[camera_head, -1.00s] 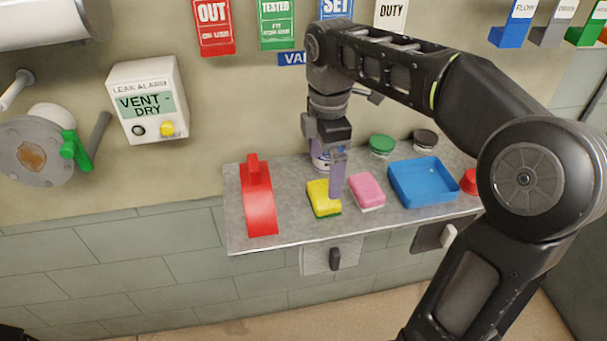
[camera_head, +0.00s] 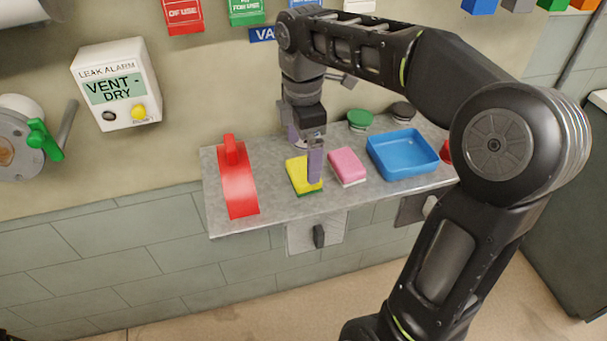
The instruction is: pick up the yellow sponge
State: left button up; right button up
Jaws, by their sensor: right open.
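The yellow sponge (camera_head: 299,175), with a green underside, lies on the grey metal shelf (camera_head: 278,206). My right gripper (camera_head: 312,168) points down at the sponge's right part, and one finger hides some of it. The gripper is open; its other finger is hard to make out behind. I cannot tell whether the finger touches the sponge. My left gripper is out of view.
A pink sponge (camera_head: 346,165) lies just right of the gripper. A blue tray (camera_head: 403,170) stands further right, with a green-lidded jar (camera_head: 360,118) behind. A red tool (camera_head: 236,180) lies at the left. The shelf front is clear.

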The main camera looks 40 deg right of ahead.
aim_at(304, 169)
jog(key=f, duration=0.4)
jog(key=shift+s+a+f+p, duration=0.1)
jog(key=shift+s+p, duration=0.1)
jog(key=shift+p, duration=0.15)
jog(key=shift+f, duration=0.5)
jog(key=shift+c, duration=0.3)
jog(key=c, duration=1.3)
jog(key=shift+r, duration=0.2)
